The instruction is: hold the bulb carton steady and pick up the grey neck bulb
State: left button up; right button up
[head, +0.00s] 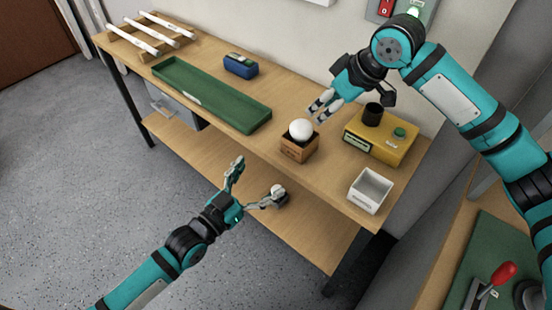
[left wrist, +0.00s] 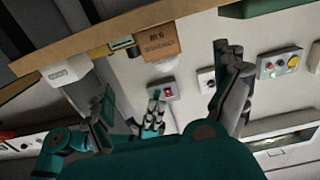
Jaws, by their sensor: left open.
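The bulb carton (head: 297,148) is a small brown box near the bench's front edge. A round white bulb (head: 301,130) sits in its top; its neck is hidden. The carton's printed face shows in the left wrist view (left wrist: 160,45), between and beyond my left fingers. My left gripper (head: 259,177) is open and empty, in front of and below the carton, apart from it. Its spread fingers also show in the left wrist view (left wrist: 163,68). My right gripper (head: 319,112) is above and behind the bulb, with a small gap between its fingers, empty and not touching it.
A yellow tester (head: 375,145) with a black socket and green button stands right of the carton. A white bin (head: 370,188) is at the front right. A green tray (head: 180,80), blue device (head: 240,66) and tube rack (head: 143,40) lie left. Bench beside the carton is clear.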

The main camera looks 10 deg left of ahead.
aim_at(296, 144)
pick_arm(q)
jog(key=x, duration=1.6)
jog(key=shift+w+d, duration=0.2)
jog(key=shift+w, duration=0.05)
jog(key=shift+c, duration=0.3)
jog(key=c, duration=1)
jog(key=shift+c, duration=0.2)
